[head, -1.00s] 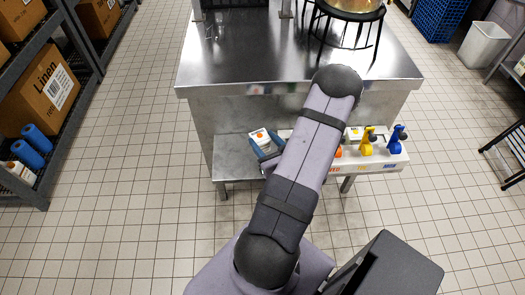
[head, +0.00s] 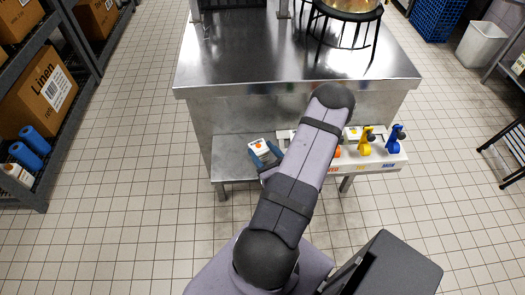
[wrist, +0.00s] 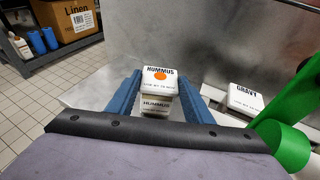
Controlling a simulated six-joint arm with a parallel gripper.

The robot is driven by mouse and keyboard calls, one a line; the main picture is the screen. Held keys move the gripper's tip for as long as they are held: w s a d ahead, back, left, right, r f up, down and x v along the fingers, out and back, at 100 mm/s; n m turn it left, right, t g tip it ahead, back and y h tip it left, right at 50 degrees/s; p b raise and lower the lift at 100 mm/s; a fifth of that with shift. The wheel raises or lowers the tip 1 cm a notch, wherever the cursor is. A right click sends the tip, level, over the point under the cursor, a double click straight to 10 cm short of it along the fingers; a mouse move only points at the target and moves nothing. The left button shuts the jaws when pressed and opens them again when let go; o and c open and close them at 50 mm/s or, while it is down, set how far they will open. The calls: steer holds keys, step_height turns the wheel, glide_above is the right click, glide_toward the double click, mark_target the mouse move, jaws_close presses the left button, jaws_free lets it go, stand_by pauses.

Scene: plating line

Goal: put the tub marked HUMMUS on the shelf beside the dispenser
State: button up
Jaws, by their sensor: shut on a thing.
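The white tub marked HUMMUS (wrist: 160,78), with an orange dot on its lid, is between the blue fingers of my gripper (wrist: 158,98). The gripper is shut on it. In the head view the tub (head: 258,147) is upright over the left part of the low metal shelf (head: 230,163), left of the dispenser (head: 378,161). I cannot tell whether its base touches the shelf. The dispenser is a white unit with coloured pump heads. My arm hides its left part in the head view.
A tub marked GRAVY (wrist: 245,98) sits to the right in the wrist view, near a green pump head (wrist: 300,110). The steel counter (head: 250,65) rises behind the shelf. A rack with a Linen box (head: 50,85) stands at far left.

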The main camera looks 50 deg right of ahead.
steer(key=shift+f, duration=0.2)
steer(key=o, duration=1.2)
steer(key=shift+r, duration=0.25)
steer(key=shift+b+v, duration=0.6)
steer(key=shift+v, duration=5.4)
